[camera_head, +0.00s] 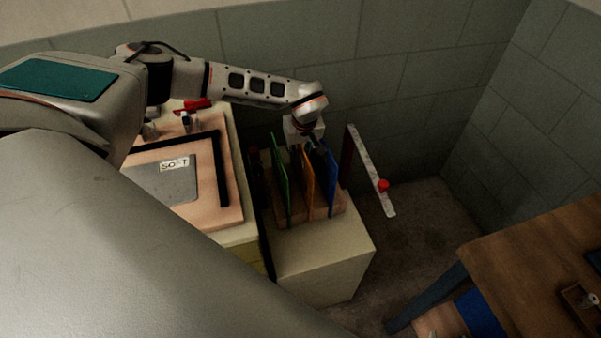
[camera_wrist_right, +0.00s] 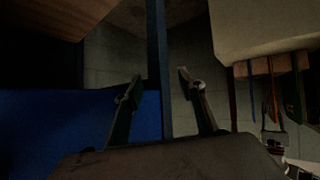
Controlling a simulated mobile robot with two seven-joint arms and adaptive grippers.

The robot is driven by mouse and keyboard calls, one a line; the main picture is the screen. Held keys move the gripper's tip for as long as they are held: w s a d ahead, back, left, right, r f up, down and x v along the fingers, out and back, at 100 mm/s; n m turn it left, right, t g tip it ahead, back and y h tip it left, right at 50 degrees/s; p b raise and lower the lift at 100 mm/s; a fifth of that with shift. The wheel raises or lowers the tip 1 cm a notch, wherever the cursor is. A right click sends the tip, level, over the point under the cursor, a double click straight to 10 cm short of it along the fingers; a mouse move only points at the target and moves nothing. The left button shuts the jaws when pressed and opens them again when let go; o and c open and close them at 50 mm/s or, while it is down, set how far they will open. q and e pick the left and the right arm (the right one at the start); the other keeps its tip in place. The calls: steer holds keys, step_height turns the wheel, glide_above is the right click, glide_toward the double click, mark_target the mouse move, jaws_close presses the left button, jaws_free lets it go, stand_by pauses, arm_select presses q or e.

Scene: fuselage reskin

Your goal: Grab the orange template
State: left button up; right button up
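The orange template (camera_head: 308,183) stands upright in a wooden rack (camera_head: 340,203), between a green template (camera_head: 280,165) and a blue template (camera_head: 331,180). My left gripper (camera_head: 308,149) points down at the top of the orange template. Its fingers are small and dark, and I cannot tell whether they are shut on the template. The orange template also shows in the right wrist view (camera_wrist_right: 271,92), hanging into the picture upside down. My right gripper (camera_wrist_right: 160,82) is open with nothing held; a dark blue post passes behind its fingers.
The rack stands on a pale cabinet (camera_head: 330,262). Left of it is a bench with a wooden board (camera_head: 225,212) and a grey sheet labelled SOFT (camera_head: 165,184). A metal strip with a red knob (camera_head: 383,185) juts out to the right. A wooden table (camera_head: 530,265) stands at lower right.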

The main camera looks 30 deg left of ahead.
arm_select(q)
steer(key=shift+w+f, duration=0.1)
steer(key=shift+f, duration=0.3)
steer(key=shift+c, duration=0.5)
jaws_close()
steer(key=shift+r, duration=0.1)
